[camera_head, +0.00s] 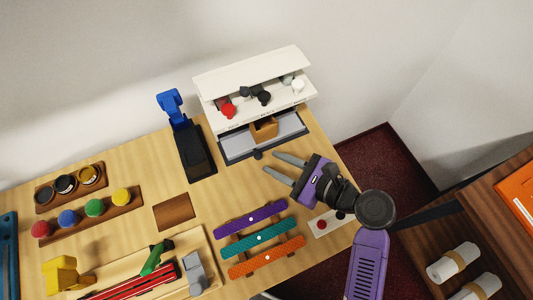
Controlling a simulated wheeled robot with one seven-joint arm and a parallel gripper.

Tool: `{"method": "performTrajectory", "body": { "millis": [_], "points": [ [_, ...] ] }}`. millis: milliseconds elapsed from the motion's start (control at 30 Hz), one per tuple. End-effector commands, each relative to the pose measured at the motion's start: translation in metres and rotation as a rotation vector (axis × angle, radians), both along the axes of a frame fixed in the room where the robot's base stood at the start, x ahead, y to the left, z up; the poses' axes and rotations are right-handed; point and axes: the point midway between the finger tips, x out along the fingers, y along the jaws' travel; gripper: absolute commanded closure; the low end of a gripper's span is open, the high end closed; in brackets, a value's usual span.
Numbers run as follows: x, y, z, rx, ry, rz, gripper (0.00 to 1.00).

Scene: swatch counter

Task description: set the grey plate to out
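The grey plate (289,129) lies at the foot of a white cabinet (250,80) at the back of the counter. It has a dark front edge and a small dark knob (258,154). Part of the plate shows in front of the cabinet; its back part is hidden under the cabinet. A brown block (263,129) stands on or just behind it; I cannot tell which. My gripper (269,162) is open and empty, its two fingers pointing left toward the knob. The fingertips are close to the knob; I cannot tell whether they touch it.
A red knob (228,111) and several dark and white ones sit on the cabinet front. A black and blue stand (190,145) is to its left. Purple, teal and orange strips (258,240) lie below my gripper. Bare counter (235,190) lies left of the fingers.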

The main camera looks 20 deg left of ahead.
Motion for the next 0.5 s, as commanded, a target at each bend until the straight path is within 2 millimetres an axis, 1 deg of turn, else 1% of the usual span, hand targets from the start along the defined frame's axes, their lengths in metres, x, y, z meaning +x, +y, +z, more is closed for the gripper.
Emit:
{"method": "performTrajectory", "body": {
  "millis": [100, 233, 333, 500],
  "points": [
    [0.004, 0.018, -0.007, -0.002, 0.000, 0.003, 0.70],
    [0.008, 0.032, -0.012, -0.001, -0.001, 0.001, 0.70],
    [0.009, 0.039, -0.016, -0.001, 0.000, 0.001, 0.70],
    [0.010, 0.042, -0.018, -0.001, -0.001, -0.001, 0.70]
  ]
}}
